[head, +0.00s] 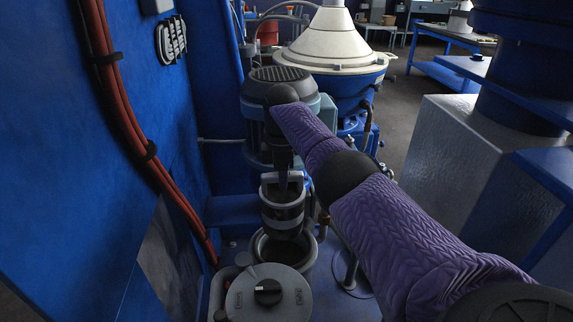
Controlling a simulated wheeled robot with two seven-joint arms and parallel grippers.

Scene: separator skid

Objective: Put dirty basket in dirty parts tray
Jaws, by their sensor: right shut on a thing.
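My right gripper (283,178) is shut on the dirty basket (283,214), a dark round basket with a pale rim and handle. The basket hangs roughly upright, in line with the open round strainer housing (257,246) just below it. I cannot tell how far its lower end is above or inside the housing mouth. My right arm reaches in from the lower right. My left gripper is not in view. I cannot make out the dirty parts tray in this view.
A grey round cover with a black knob (268,292) sits in front of the housing. A ribbed motor (277,82) and the white-coned separator (331,38) stand behind. A blue wall with red hoses (128,120) closes the left. A grey block (440,165) stands right; floor shows between.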

